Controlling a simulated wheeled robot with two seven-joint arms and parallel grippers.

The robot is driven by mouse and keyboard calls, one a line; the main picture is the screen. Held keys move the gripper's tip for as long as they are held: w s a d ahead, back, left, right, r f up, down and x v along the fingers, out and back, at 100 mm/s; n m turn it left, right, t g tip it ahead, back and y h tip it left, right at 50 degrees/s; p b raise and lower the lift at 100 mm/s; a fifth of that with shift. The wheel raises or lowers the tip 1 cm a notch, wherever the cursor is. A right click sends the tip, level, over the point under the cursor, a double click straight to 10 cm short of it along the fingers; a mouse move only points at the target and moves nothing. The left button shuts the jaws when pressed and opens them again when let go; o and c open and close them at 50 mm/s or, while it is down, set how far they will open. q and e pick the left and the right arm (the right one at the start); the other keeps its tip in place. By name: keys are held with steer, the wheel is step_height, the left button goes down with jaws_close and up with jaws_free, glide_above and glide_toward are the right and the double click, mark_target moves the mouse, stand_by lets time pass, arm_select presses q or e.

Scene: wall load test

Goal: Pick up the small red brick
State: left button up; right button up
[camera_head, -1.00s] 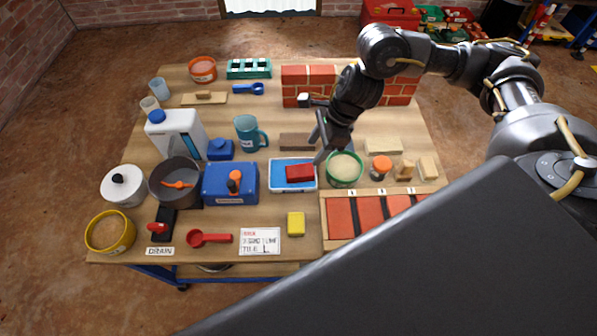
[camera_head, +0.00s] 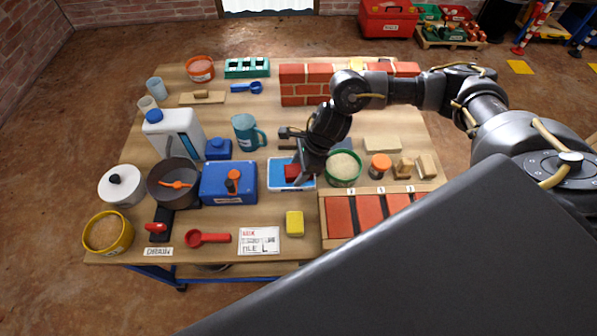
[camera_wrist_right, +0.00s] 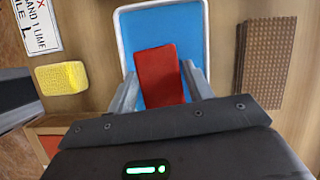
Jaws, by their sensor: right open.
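The small red brick (camera_head: 292,172) lies on a white-rimmed blue tray (camera_head: 276,183), partly hidden by my right gripper (camera_head: 302,180) in the head view. In the right wrist view the brick (camera_wrist_right: 160,76) is a red block between the two open fingers of my right gripper (camera_wrist_right: 160,90). One finger is on each side of it, with a narrow strip of blue showing on the right. I cannot tell if the fingers touch it. My left gripper is not in view.
A green bowl of sand (camera_head: 344,167) stands right of the tray, close to my gripper. A blue box (camera_head: 218,190) stands left. A yellow sponge (camera_head: 295,223) lies in front. A brick wall (camera_head: 304,85) stands behind.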

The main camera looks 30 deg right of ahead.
steer(key=shift+c, duration=0.4)
steer(key=c, duration=0.8)
steer(key=shift+c, duration=0.2)
steer(key=shift+r, duration=0.15)
